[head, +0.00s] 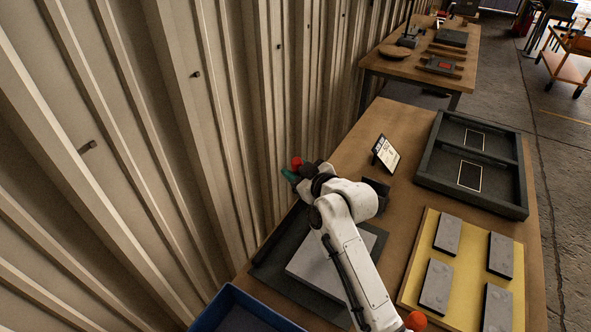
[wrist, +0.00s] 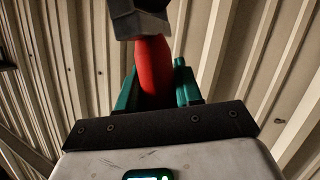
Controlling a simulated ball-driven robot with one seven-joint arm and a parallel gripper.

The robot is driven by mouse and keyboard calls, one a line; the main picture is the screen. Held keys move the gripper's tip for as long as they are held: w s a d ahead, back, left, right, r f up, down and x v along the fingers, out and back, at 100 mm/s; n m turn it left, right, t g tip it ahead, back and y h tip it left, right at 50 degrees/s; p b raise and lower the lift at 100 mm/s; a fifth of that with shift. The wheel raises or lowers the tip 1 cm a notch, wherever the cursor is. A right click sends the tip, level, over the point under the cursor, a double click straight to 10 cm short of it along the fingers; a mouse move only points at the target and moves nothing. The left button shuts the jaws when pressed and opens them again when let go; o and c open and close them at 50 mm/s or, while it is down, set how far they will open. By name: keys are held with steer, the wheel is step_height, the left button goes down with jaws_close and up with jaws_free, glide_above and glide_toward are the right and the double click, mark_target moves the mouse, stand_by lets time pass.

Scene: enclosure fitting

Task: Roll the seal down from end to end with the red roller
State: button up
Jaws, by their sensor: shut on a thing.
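My gripper (head: 288,174) has green fingers, which also show in the wrist view (wrist: 184,82). It is shut on the red roller (wrist: 154,68), whose red part stands between the fingers. A dark block-like part of the roller sits at the top of the wrist view. In the head view a bit of red on the roller (head: 296,162) shows beside the fingers. The gripper is raised near the corrugated wall, beyond a light grey panel (head: 308,266) on a dark base (head: 272,268). My arm covers part of both. I cannot make out the seal.
The corrugated wall (head: 226,110) stands close on the left. A small sign (head: 386,153) stands on the table. A dark two-part tray (head: 510,206) lies at right, a yellow board (head: 462,298) with several grey blocks in front. A blue bin (head: 214,308) is at the near left.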

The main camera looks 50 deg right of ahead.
steer(key=shift+f+b, duration=0.55)
steer(key=shift+f, duration=0.2)
stand_by(0.7)
